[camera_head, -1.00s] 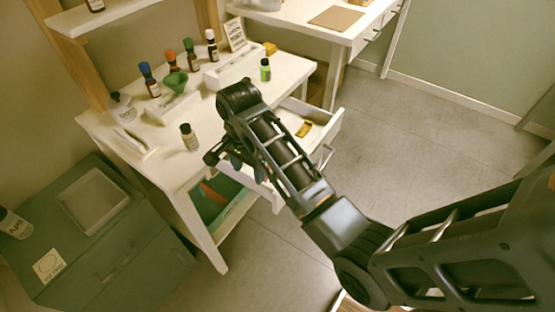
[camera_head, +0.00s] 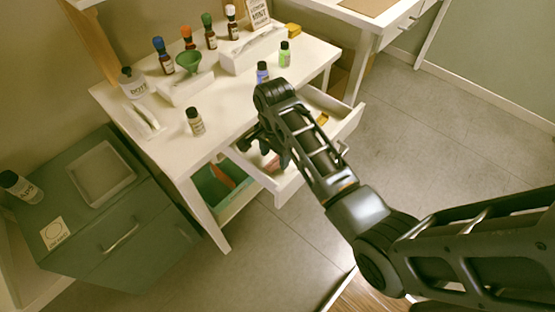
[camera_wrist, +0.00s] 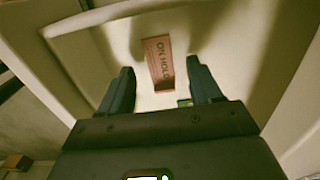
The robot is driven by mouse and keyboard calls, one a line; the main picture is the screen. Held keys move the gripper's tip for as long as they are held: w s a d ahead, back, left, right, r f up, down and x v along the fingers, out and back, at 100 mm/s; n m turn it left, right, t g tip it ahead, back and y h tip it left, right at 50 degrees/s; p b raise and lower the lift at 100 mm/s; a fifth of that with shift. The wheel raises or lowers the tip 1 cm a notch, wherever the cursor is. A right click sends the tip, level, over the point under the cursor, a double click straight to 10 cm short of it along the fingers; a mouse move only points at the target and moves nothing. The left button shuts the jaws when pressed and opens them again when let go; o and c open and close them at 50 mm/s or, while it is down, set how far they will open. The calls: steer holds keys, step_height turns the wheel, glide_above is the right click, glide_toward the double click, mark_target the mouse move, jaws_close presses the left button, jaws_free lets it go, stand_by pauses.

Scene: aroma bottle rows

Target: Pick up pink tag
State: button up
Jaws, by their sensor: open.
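The pink tag (camera_wrist: 158,58) lies flat in the open white drawer in the wrist view, with dark lettering that reads "ON HOLD". It sits between and beyond my two open fingers, and nothing is between them. My gripper (camera_wrist: 155,88) points down into the drawer (camera_wrist: 222,32). In the head view my gripper (camera_head: 268,150) is at the drawer's left part, and only a small pinkish patch of the tag (camera_head: 271,162) shows beside the dark fingers. The tag's lower edge is near the fingertips in the wrist view; I cannot tell the height gap.
A yellow piece (camera_head: 322,118) lies in the drawer's right part. The white desk (camera_head: 228,104) above holds several small bottles, a green funnel (camera_head: 189,61) and white racks. A green bin (camera_head: 212,190) stands below. A grey-green cabinet (camera_head: 120,215) is at left.

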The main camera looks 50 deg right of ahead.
steer(key=shift+a+f, duration=0.1)
steer(key=shift+f, duration=0.7)
steer(key=shift+c, duration=0.3)
steer(key=c, duration=1)
